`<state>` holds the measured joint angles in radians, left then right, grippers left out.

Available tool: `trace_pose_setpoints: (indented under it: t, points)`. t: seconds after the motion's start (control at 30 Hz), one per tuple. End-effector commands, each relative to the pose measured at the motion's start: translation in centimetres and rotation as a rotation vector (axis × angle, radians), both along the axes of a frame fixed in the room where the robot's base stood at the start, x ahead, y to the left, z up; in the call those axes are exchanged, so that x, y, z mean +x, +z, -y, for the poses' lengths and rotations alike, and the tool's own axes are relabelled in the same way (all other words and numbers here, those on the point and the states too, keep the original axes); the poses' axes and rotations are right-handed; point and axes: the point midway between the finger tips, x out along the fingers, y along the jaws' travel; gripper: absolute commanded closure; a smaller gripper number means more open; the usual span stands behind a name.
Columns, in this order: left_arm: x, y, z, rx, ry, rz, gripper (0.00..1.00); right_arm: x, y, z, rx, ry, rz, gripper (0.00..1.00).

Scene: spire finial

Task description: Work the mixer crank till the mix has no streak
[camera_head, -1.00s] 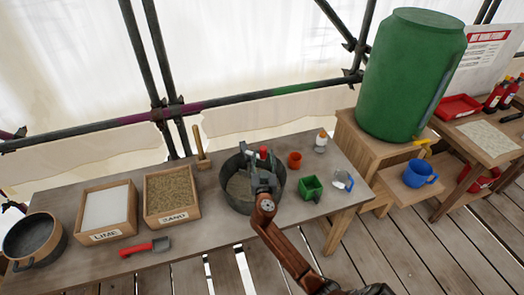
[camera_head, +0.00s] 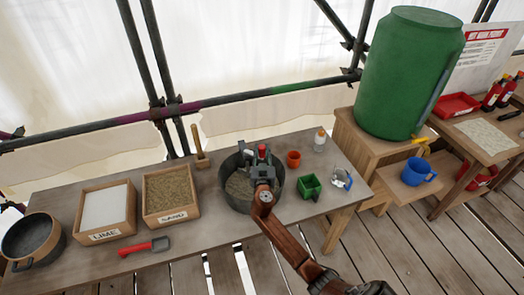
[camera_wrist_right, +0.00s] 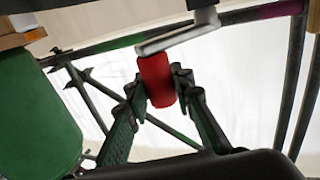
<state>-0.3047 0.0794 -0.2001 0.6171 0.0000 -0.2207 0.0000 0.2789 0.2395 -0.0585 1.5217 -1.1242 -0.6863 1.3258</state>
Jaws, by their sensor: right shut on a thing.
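The mixer is a dark round tub (camera_head: 277,195) on the table, with sandy-grey mix (camera_head: 238,185) inside. My right arm and the crank frame hide part of the mix, so I cannot tell whether streaks show. The crank's red knob (camera_head: 262,151) stands above the tub. My right gripper (camera_head: 261,163) is over the tub, shut on the red knob. In the right wrist view the red knob (camera_wrist_right: 156,80) sits between the two fingers under the grey crank arm (camera_wrist_right: 178,38). My left gripper is not in view.
An orange cup (camera_head: 294,159), green box (camera_head: 309,187) and white bottle (camera_head: 320,140) stand close on the right. A dark pot (camera_head: 33,240) is far left.

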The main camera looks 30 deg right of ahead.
Motion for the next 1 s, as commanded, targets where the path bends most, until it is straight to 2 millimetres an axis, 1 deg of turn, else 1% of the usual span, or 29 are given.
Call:
trace_pose_setpoints:
  t: [0.03,0.17,0.53,0.67,0.77,0.87,1.0]
  points:
    - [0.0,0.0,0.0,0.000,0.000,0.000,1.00,0.0,0.0,0.0,0.000,-0.001,0.000,0.92]
    - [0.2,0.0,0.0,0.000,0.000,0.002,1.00,0.0,0.0,0.0,0.000,-0.001,0.000,1.00]
    - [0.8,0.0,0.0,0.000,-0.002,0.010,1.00,0.0,0.0,0.0,0.000,-0.002,0.000,1.00]
    - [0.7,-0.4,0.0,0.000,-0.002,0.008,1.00,-0.1,-0.2,-0.1,0.001,-0.013,-0.001,1.00]
    - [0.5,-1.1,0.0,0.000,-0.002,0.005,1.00,-0.1,-0.3,-0.3,0.002,-0.037,0.000,1.00]
    - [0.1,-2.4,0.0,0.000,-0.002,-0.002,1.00,-0.3,-0.6,-0.6,0.006,-0.080,0.000,1.00]
    - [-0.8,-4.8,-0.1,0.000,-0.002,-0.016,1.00,-0.5,-1.0,-1.2,0.006,-0.172,-0.001,1.00]
